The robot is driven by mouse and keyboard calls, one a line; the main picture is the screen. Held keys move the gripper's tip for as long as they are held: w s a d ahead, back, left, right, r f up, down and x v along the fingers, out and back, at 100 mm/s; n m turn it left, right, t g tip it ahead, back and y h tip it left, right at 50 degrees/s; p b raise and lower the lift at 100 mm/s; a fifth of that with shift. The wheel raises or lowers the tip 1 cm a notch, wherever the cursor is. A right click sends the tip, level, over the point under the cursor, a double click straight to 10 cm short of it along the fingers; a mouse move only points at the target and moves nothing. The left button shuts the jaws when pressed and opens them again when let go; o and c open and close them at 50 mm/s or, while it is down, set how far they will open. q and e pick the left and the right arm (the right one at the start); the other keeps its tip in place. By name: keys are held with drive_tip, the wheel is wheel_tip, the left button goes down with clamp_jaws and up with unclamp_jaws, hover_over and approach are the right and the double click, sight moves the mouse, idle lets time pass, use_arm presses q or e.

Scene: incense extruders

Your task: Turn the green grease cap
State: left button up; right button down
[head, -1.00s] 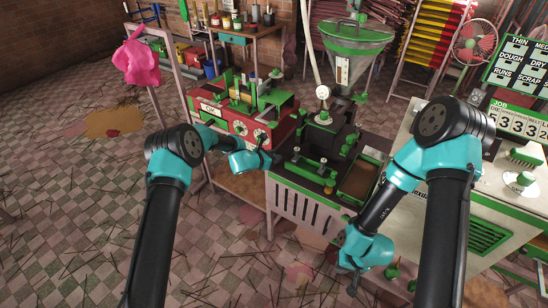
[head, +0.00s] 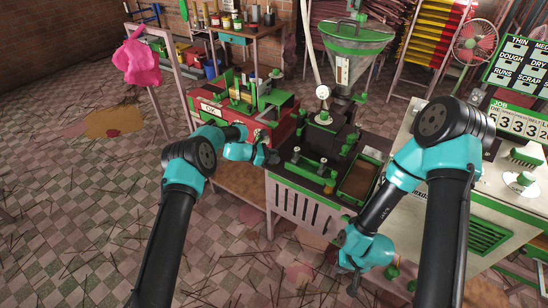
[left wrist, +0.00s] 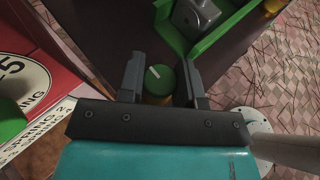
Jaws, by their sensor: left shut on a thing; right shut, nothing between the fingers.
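The green grease cap (left wrist: 160,79) shows in the left wrist view as a round green knob with a white mark, on a brass-coloured base. It sits between the two dark fingers of my left gripper (left wrist: 161,82), which is shut on it. In the head view my left gripper (head: 273,158) is at the left end of the dark extruder (head: 318,157), and the cap cannot be made out there. My right gripper (head: 353,286) is shut and empty, low in front of the machine's cabinet, apart from the cap.
A red machine (head: 237,118) stands just left of the extruder. A green-rimmed hopper (head: 345,45) rises behind it. A tray of brown material (head: 358,181) is at its right. A white counter (head: 455,170) stands further right. The tiled floor at left is mostly open.

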use_arm(q)
drive_tip(key=shift+m+g, duration=0.3)
drive_tip(key=shift+g, duration=0.1)
drive_tip(key=o, duration=0.9)
drive_tip(key=v, duration=1.7)
drive_tip(key=shift+s+a, duration=0.15)
drive_tip(key=shift+a, duration=0.1)
drive_tip(key=shift+f, duration=0.1)
